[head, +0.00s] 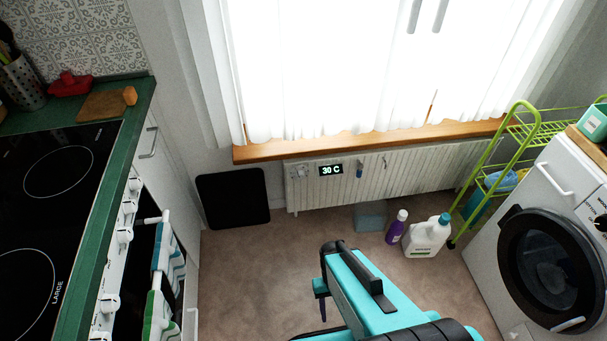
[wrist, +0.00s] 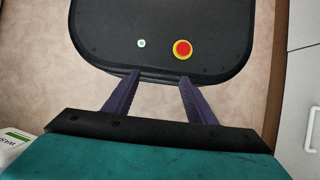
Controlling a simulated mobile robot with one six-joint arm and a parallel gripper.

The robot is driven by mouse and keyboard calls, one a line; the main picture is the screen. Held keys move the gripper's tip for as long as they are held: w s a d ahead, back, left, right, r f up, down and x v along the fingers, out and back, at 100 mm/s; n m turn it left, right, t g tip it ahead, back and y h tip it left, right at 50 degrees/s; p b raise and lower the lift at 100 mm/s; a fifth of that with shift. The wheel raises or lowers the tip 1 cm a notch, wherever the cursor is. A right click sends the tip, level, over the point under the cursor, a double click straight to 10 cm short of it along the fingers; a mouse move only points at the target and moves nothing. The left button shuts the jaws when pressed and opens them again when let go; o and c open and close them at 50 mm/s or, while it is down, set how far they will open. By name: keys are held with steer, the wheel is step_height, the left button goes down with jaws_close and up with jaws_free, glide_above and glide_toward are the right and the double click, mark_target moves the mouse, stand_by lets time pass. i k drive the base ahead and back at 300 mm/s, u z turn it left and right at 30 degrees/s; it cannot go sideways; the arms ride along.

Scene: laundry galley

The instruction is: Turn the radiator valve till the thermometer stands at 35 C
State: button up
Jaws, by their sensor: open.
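A white ribbed radiator (head: 410,180) is on the wall below the window sill. A dark thermometer display (head: 331,170) on its upper left part reads 30 C. A small pale knob-like fitting (head: 301,171) sits just left of the display and looks like the valve; its setting is too small to read. My gripper (wrist: 159,76) is open in the wrist view, its two dark purple fingers apart with nothing between them. It points down over my own dark base, away from the radiator. In the head view my arm hides most of the gripper.
A black panel (head: 233,198) stands against the wall left of the radiator. A grey-blue box (head: 371,216), a purple bottle (head: 397,227) and a white jug (head: 427,236) stand before its right part. A green trolley (head: 487,175) and washing machine (head: 545,235) are right. Floor before the radiator's left is clear.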

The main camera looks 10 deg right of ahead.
mark_target(298, 175)
steer(key=u, duration=0.15)
steer(key=k, duration=0.65)
steer(key=u, duration=0.5)
steer(key=k, duration=0.7)
steer(key=u, duration=0.25)
steer(key=i, duration=0.95)
steer(key=u, duration=0.4)
